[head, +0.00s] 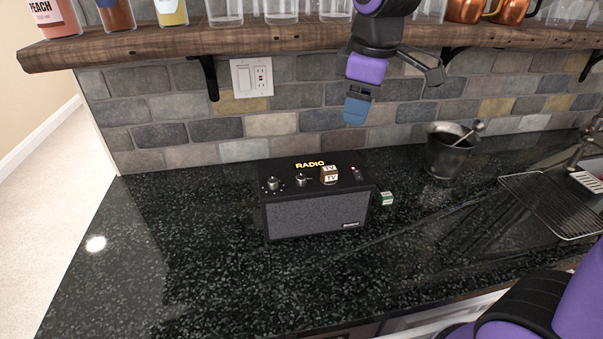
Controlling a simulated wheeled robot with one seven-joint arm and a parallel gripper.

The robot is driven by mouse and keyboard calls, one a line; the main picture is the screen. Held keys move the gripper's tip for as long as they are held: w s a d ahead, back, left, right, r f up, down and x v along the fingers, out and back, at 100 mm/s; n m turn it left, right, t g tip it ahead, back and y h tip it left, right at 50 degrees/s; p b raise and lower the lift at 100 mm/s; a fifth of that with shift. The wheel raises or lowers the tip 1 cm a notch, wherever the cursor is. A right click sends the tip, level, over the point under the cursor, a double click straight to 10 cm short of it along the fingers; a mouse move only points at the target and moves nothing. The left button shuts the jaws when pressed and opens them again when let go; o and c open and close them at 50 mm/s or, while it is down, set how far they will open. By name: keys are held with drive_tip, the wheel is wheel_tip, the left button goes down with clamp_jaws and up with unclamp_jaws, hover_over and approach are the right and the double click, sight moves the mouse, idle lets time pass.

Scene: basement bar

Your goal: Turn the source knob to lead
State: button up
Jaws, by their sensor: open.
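A black radio (318,212) with a grey front grille stands on the dark counter. On its top, the lit word RADIO shows at the back edge. A left knob (272,184) and a middle knob (302,180) sit on the top face. I cannot tell which is the source knob, and their pointers are too small to read. My gripper (397,91) is open and empty, above and behind the radio, near the brick wall, touching none of the knobs.
A small green and white block (387,199) is at the radio's right side. A dark metal bucket (451,150) and a wire rack (550,205) stand to the right. A wooden shelf (200,50) with glasses and bottles hangs above. The counter left of the radio is clear.

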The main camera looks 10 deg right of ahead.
sight(301, 177)
drive_tip(key=w+a+f+n+g, duration=0.2)
drive_tip(key=w+a+f+n, duration=0.4)
drive_tip(key=a, duration=0.3)
drive_tip(key=shift+h, duration=0.3)
drive_tip(key=f, duration=1.2)
drive_tip(key=shift+s+f, duration=0.1)
drive_tip(key=shift+s, duration=0.15)
drive_tip(key=c, duration=0.9)
drive_tip(key=shift+c, duration=0.2)
